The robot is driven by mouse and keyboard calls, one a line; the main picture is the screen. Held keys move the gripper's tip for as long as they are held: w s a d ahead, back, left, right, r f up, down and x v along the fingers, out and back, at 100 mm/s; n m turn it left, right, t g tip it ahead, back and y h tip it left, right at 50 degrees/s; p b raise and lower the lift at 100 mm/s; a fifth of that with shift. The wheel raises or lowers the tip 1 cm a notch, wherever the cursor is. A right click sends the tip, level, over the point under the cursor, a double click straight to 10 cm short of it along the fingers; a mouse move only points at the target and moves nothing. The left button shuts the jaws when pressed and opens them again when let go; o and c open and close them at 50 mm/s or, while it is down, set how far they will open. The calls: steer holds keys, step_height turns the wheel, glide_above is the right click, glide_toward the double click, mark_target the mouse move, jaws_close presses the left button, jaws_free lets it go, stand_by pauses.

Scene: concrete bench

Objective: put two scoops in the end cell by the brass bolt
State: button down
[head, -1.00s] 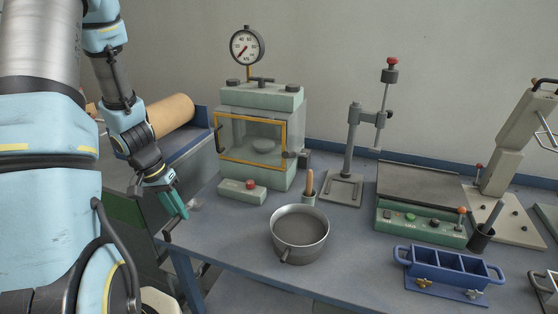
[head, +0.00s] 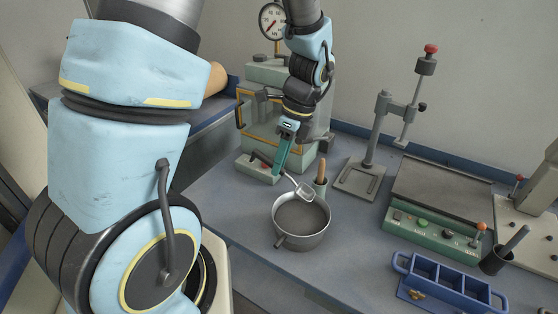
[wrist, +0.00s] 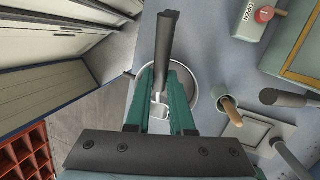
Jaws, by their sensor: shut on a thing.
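In the wrist view the teal fingers of my gripper (wrist: 167,78) are around the scoop's dark handle (wrist: 166,38), and the pale bowl of the scoop shows below, over the pan. The blue mould (head: 442,291) with three cells lies at the lower right. A brass bolt (head: 416,295) is at its front left; its right end is near the frame's edge.
A wooden-handled tool stands in a holder (head: 320,186) just behind the pan. A press (head: 262,75) with a gauge is behind my gripper. Bare bench lies between pan and mould.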

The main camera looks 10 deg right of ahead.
step_height(320, 180, down, 9)
steer(key=s+d+t+y+b, duration=0.1)
steer(key=d+t+y+b, duration=0.1)
steer(key=b, duration=0.6)
steer(key=shift+s+r+n+t+y, duration=0.15)
steer(key=shift+s+n+t+y, duration=0.2)
steer(key=shift+y, duration=0.35)
steer(key=shift+d, duration=0.15)
